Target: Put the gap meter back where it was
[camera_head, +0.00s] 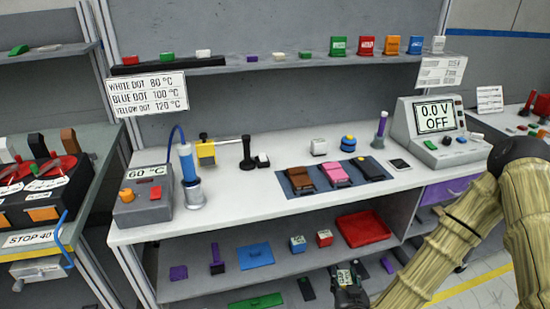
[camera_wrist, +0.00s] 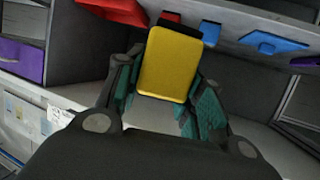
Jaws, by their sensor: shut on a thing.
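My gripper (camera_head: 348,293) is low in front of the workbench, at the bottom of the head view. It is shut on a small device with a pale display face (camera_head: 345,277), which I take to be the gap meter. In the wrist view the held device shows a yellow body (camera_wrist: 168,68) with a dark end. The fingers of my gripper (camera_wrist: 165,95) lie on both sides of it. The display reading is too small to make out. The original place of the gap meter is not marked in these frames.
The bench's middle shelf holds a red tray (camera_head: 363,229), a red box (camera_head: 324,238), a blue box (camera_head: 298,244) and a blue lid (camera_head: 256,255). A green item (camera_head: 257,301) lies on the lowest level. The white benchtop (camera_head: 250,207) has free room along its front edge.

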